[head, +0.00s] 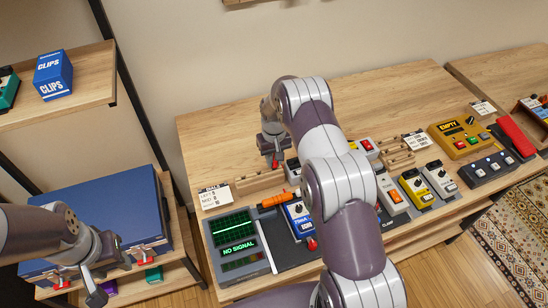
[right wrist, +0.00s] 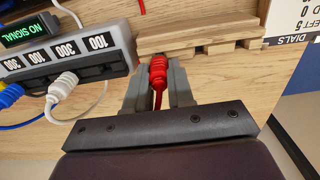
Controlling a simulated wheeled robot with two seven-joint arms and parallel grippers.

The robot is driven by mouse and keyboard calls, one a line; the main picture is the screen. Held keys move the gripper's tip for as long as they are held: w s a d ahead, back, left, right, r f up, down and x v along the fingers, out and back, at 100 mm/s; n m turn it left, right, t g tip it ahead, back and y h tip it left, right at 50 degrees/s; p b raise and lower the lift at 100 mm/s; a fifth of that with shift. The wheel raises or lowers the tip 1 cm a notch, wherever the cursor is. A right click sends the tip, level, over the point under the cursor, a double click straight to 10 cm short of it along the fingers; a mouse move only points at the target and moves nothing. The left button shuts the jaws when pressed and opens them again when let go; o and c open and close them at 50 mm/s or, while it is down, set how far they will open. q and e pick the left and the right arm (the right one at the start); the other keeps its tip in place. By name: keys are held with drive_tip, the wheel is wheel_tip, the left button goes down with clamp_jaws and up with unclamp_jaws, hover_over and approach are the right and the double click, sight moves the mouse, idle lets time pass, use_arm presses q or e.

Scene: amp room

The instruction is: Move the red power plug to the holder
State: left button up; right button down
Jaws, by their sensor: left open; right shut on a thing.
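In the head view a wooden holder (head: 240,186) sits left of the right gripper. My left gripper (head: 97,285) is open and empty at lower left.
A grey power strip (right wrist: 65,58) with white and blue plugs lies left of the plug. A printed card (head: 215,196), a NO SIGNAL unit (head: 238,240) and several pedals, including a yellow one (head: 416,188), cover the front. The back of the table is mostly clear.

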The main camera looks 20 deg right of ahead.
drive_tip(key=shift+f, duration=0.25)
idle(0.4)
drive_tip(key=shift+c, duration=2.4)
unclamp_jaws()
drive_tip(key=shift+r+p, duration=2)
drive_tip(key=shift+r, duration=1.6)
